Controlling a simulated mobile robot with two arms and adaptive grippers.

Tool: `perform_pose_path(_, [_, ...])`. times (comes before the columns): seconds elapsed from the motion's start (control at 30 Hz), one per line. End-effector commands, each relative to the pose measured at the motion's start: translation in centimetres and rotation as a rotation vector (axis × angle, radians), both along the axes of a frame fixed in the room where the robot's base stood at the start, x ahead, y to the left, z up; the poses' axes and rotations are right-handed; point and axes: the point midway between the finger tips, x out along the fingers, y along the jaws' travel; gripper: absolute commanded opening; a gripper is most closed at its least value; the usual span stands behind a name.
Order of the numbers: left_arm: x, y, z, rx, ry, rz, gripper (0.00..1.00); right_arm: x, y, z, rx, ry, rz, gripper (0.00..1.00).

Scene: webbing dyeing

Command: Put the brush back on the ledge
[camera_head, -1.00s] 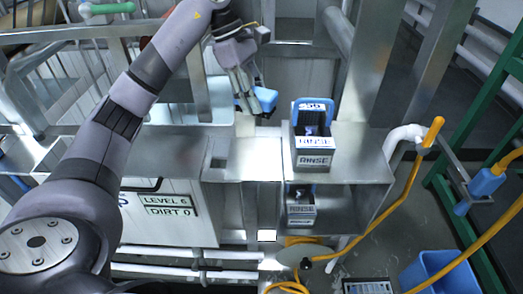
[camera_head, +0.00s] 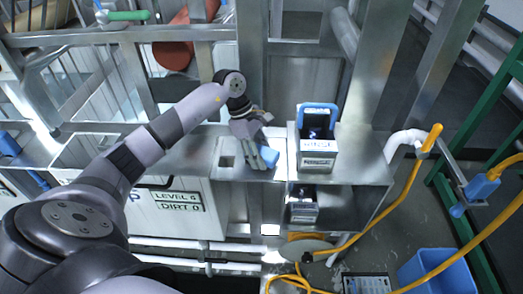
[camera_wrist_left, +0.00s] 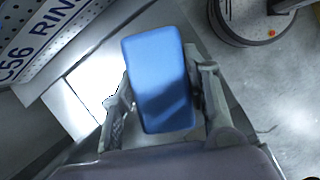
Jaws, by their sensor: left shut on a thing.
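The brush shows as a blue block (camera_head: 263,147) between the fingers of my left gripper (camera_head: 264,159). In the left wrist view the blue block (camera_wrist_left: 162,80) fills the space between the two fingers, and the gripper (camera_wrist_left: 165,105) is shut on it. The gripper hangs at the right part of the steel ledge (camera_head: 203,148), just left of the rinse box. I cannot tell whether the brush touches the ledge. The underside of the brush is hidden. My right gripper is not in view.
A blue-handled box labelled RINSE (camera_head: 318,145) stands close on the right. A similar box (camera_head: 303,205) sits on the shelf below. A yellow hose (camera_head: 405,190) and blue bin (camera_head: 440,270) are at the right.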

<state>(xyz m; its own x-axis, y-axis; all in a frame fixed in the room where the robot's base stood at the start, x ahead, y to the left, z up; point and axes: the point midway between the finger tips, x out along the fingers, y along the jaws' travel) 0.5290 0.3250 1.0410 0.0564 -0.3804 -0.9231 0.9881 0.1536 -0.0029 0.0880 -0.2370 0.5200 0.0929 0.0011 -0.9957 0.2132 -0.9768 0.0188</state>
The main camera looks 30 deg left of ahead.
Motion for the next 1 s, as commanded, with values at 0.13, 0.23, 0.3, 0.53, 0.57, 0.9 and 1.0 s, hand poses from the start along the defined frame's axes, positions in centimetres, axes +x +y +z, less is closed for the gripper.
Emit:
perform_pose_path(0.13, [0.09, 0.0, -0.06, 0.0, -0.005, 0.0, 0.17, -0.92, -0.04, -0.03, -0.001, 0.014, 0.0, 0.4])
perform_pose_path(0.23, [0.07, 0.0, -0.09, -0.001, -0.003, 0.0, 0.17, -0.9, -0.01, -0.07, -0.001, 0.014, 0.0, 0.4])
perform_pose_path(0.3, [0.08, 0.02, -0.32, -0.001, -0.003, 0.0, 0.17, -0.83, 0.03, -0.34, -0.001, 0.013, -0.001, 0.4])
perform_pose_path(0.53, [0.06, 0.02, -0.32, -0.001, -0.002, 0.0, 0.54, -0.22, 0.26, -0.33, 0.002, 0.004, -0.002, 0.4])
perform_pose_path(0.57, [0.06, 0.02, -0.32, -0.001, -0.002, 0.0, 0.56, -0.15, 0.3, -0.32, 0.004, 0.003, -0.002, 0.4])
perform_pose_path(0.9, [0.05, 0.0, -0.3, -0.001, -0.002, 0.0, 0.63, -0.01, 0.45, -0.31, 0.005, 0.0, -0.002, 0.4])
perform_pose_path(1.0, [0.05, -0.01, -0.06, -0.001, -0.002, 0.0, 0.63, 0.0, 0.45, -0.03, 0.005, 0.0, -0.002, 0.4])
